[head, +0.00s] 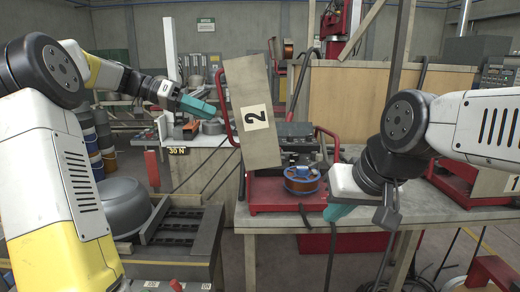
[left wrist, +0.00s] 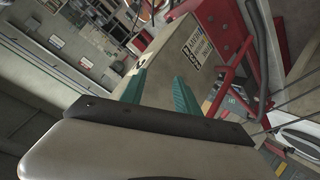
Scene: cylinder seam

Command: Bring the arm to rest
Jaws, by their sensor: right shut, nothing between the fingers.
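My left gripper (head: 197,106) is raised at the left of the head view, with its teal fingers pointing right, toward the tall grey block marked 2 (head: 252,110). In the left wrist view its two fingers (left wrist: 160,85) stand apart with nothing held between them. My right gripper (head: 338,211) hangs low at the front of the table, its teal fingertips pointing down and left. It is shut and empty, and its white body partly hides the fingers.
The red welding-type frame with a blue-rimmed copper wire spool (head: 302,180) stands on the grey table (head: 420,215). A wooden panel (head: 345,95) rises behind. A large grey bowl-shaped part (head: 125,205) sits at lower left. Red handles (head: 222,100) stick up beside the block.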

